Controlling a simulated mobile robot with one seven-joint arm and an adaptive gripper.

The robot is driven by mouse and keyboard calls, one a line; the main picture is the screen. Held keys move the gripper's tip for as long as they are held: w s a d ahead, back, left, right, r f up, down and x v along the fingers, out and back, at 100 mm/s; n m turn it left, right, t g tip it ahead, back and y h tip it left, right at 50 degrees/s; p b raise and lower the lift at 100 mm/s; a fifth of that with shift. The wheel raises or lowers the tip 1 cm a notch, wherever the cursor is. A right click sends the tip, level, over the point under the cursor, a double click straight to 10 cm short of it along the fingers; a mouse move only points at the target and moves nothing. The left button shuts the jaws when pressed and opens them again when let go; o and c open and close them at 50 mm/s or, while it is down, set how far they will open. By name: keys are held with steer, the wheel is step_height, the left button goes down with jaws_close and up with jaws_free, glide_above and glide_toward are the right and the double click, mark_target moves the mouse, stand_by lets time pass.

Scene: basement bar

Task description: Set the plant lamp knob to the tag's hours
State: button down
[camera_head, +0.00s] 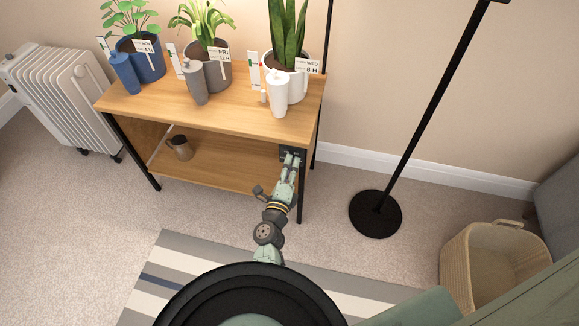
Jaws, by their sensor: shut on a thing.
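A dark control box (287,151) is mounted under the table's right end, below the top. My gripper (291,157) reaches up to its front and is shut on the knob, which the fingers hide. The knob's setting and any dial marks cannot be read. Three potted plants stand on the table, each with a white tag. The blue pot's tag (146,46) seems to read 4 H, the grey pot's tag (223,54) FRI 12 H, and the white pot's tag (307,66) WED 8 H.
The wooden table (215,117) also holds several bottles; a brown mug (180,147) sits on its lower shelf (225,165). A black stand (375,214) and woven basket (492,262) are at right, a white radiator (65,95) at left. Carpet lies clear between table and stand.

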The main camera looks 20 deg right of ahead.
steer(key=c, duration=1.2)
jaws_free()
steer(key=shift+c, duration=0.2)
